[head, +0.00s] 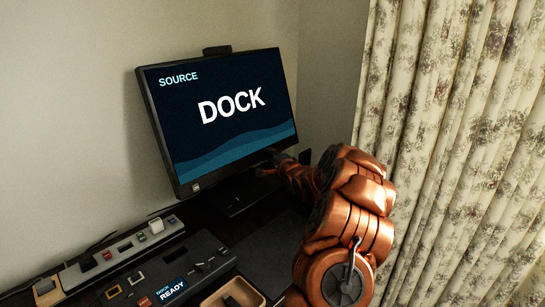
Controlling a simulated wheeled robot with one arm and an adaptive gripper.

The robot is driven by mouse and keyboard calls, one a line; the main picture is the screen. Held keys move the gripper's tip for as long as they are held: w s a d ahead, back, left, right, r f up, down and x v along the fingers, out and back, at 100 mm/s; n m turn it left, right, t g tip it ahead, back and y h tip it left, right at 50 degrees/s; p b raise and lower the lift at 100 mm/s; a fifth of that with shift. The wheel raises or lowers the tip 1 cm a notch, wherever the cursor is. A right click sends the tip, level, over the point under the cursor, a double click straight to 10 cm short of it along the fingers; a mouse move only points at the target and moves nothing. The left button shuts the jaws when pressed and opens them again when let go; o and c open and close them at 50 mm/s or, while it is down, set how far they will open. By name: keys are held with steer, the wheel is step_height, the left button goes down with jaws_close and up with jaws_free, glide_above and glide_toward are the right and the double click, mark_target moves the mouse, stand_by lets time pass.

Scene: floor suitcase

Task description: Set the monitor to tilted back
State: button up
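The monitor (222,115) stands on a dark desk against the wall, its screen lit with the words "SOURCE" and "DOCK". A small dark box, perhaps a webcam, sits on its top edge. From this angle I cannot tell how far the screen leans. My orange arm reaches in from the lower right. My gripper (272,163) is at the monitor's lower edge, right of its middle. It looks very close to or touching the edge. The fingers are small and dark, so I cannot tell whether they are open or shut. My arm hides part of the desk.
A power strip (122,250) with several coloured plugs lies at the lower left. In front of it is a dark dock (190,262) with a "DOCK READY" label. A tan tray (258,299) is at the bottom edge. A floral curtain (460,150) hangs close on the right.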

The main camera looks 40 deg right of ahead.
steer(key=shift+o, duration=0.3)
steer(key=shift+s, duration=0.15)
steer(key=v, duration=1.1)
steer(key=shift+s, duration=0.3)
stand_by(0.3)
